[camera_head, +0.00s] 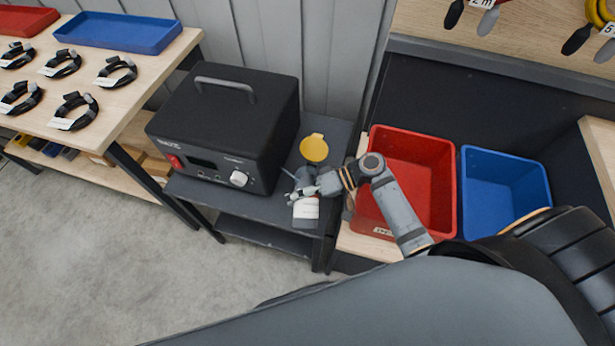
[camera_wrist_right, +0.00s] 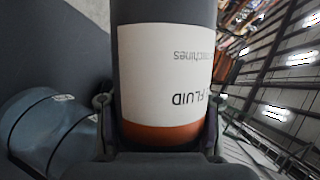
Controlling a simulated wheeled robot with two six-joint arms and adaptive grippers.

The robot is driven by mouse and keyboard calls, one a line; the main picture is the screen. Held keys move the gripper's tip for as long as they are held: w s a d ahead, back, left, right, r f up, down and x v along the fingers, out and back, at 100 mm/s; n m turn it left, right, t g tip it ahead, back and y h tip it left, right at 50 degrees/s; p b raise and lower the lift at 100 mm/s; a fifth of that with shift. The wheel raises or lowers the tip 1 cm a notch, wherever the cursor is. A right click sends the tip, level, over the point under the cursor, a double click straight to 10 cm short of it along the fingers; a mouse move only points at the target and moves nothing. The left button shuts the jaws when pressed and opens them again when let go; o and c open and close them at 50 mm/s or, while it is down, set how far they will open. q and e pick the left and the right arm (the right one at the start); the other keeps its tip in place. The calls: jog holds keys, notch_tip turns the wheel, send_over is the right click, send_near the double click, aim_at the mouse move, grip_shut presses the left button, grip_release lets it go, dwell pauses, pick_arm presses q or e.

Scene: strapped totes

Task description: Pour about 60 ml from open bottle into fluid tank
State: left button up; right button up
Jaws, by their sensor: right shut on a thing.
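My right gripper (camera_head: 306,191) is shut on the bottle (camera_head: 306,208), beside the front right corner of the black machine. The bottle is dark grey with a white label. In the right wrist view the bottle (camera_wrist_right: 168,60) fills the middle between the two fingers (camera_wrist_right: 160,130); its label reads "FLUID" upside down, with an orange-brown band along one edge. Its mouth and any liquid do not show clearly. A yellow round funnel-like piece (camera_head: 313,148) stands just behind the gripper; I cannot tell whether it belongs to the fluid tank. My left gripper is out of view.
The black machine (camera_head: 228,125) with a top handle stands on a dark cart (camera_head: 245,207). A red bin (camera_head: 447,165) and a blue bin (camera_head: 505,185) are to the right. A wooden table (camera_head: 165,75) with coiled cables and trays is at left. Floor in front is clear.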

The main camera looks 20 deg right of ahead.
jog(key=shift+f, duration=0.2)
jog(key=shift+w+r+m+g+y+p, duration=0.2)
jog(key=shift+r+m+p, duration=0.1)
jog(key=shift+r+p, duration=0.25)
jog(key=shift+w+r+m+g+y+p, duration=0.1)
jog(key=shift+r+m+g+p, duration=0.15)
jog(key=shift+r+p, duration=0.25)
grip_shut()
jog(key=shift+s+r, duration=0.2)
jog(key=shift+s, duration=0.2)
jog(key=shift+f+m, duration=0.15)
jog(key=shift+m, duration=0.4)
dwell(0.9)
